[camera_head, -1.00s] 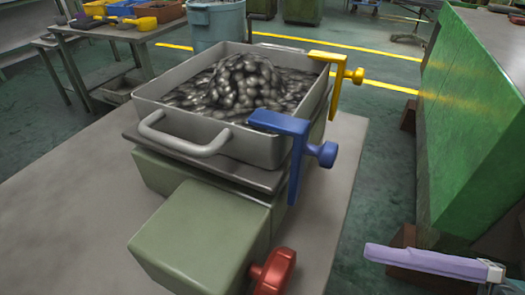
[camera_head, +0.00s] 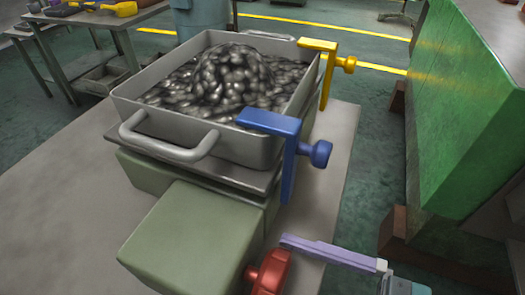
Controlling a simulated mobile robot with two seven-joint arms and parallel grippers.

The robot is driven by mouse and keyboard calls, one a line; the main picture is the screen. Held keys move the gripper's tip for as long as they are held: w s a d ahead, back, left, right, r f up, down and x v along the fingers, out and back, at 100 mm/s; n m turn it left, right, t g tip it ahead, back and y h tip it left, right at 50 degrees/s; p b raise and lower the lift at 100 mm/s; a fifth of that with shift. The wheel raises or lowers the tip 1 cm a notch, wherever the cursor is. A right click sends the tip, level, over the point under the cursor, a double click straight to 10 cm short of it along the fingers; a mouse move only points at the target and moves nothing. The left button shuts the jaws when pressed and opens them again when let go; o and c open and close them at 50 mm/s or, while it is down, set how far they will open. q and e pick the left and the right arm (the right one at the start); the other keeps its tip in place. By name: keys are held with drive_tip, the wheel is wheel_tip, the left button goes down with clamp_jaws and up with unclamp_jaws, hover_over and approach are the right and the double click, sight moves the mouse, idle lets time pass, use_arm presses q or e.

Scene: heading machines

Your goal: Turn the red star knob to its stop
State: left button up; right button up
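The red star knob (camera_head: 270,273) sits at the lower middle, on the right side of the green block (camera_head: 190,225). The bottom of the knob is cut off by the picture's edge. My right gripper (camera_head: 287,242) comes in from the lower right, with a long purple finger pointing left. Its tip is just above and right of the knob in the picture; I cannot tell whether it touches. Only one finger shows clearly, so its opening is unclear. My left gripper is not in view.
A grey metal tray (camera_head: 125,107) full of dark metal pieces stands behind the block. A blue clamp (camera_head: 290,160) and a yellow clamp (camera_head: 328,75) stick out on its right. A green machine (camera_head: 455,110) stands at the right, with open floor between.

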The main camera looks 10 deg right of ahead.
drive_tip(key=shift+w+a, duration=0.15)
drive_tip(key=shift+a, duration=0.05)
drive_tip(key=shift+c, duration=0.2)
drive_tip(key=c, duration=1.1)
use_arm(q)
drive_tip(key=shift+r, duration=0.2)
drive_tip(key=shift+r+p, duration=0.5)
drive_tip(key=shift+p, duration=0.2)
use_arm(e)
drive_tip(key=m, duration=0.3)
drive_tip(key=shift+d, duration=0.1)
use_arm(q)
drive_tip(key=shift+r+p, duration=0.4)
use_arm(e)
drive_tip(key=shift+m, duration=1.9)
